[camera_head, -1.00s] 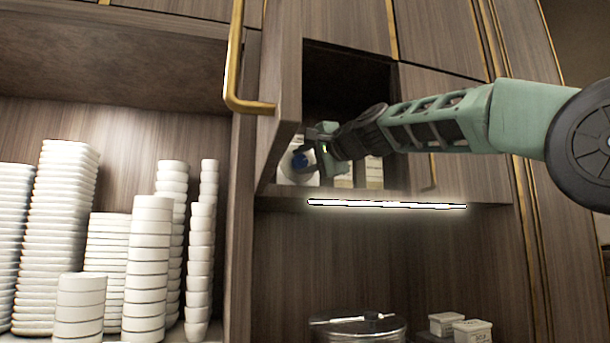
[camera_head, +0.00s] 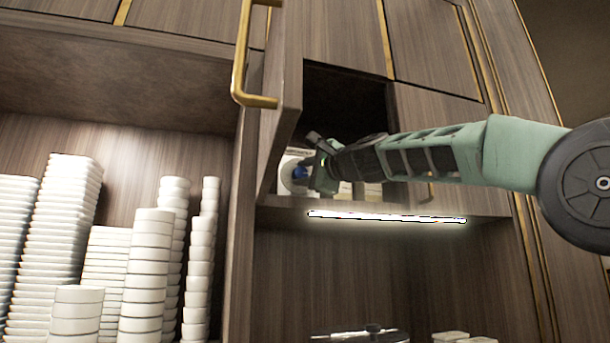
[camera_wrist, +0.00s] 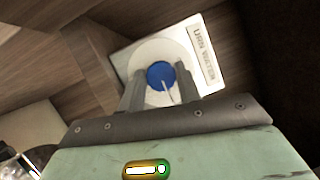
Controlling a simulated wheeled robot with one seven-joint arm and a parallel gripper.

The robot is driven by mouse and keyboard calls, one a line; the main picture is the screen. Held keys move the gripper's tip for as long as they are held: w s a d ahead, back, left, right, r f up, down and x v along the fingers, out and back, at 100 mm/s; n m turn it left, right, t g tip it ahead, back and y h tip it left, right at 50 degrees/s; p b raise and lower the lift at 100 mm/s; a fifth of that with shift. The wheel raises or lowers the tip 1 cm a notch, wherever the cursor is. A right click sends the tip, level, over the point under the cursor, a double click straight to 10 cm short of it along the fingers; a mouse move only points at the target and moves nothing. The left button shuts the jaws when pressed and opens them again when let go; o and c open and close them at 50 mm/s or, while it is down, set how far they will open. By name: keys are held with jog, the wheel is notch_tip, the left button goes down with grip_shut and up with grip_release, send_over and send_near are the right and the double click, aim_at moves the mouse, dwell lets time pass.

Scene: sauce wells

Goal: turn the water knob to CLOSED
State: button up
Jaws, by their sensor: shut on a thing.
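The water knob is blue and sits on a round pale disc of a white plate (camera_wrist: 207,70) lettered "URN WATER" in the wrist view. The blue knob (camera_wrist: 161,75) carries a thin light pointer line and lies between my two fingers. My gripper (camera_wrist: 160,88) is shut on it. In the head view my gripper (camera_head: 312,172) reaches into an open cabinet compartment, with the knob (camera_head: 300,173) at its tip and the plate (camera_head: 287,165) behind. I cannot read any CLOSED mark; the fingers cover part of the disc.
The open cabinet door (camera_head: 284,110) with its brass handle (camera_head: 238,80) stands just left of my gripper. A lit strip (camera_head: 385,216) runs under the compartment. Pale boxes (camera_head: 368,191) sit inside, close to my wrist. Stacks of white dishes (camera_head: 150,270) fill the left shelf.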

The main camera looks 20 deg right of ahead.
jog(key=o, duration=1)
jog(key=shift+c, duration=0.2)
jog(key=b+v, duration=0.7)
jog(key=v, duration=1)
jog(key=shift+s+b, duration=0.2)
jog(key=shift+b, duration=0.1)
jog(key=shift+d, duration=0.15)
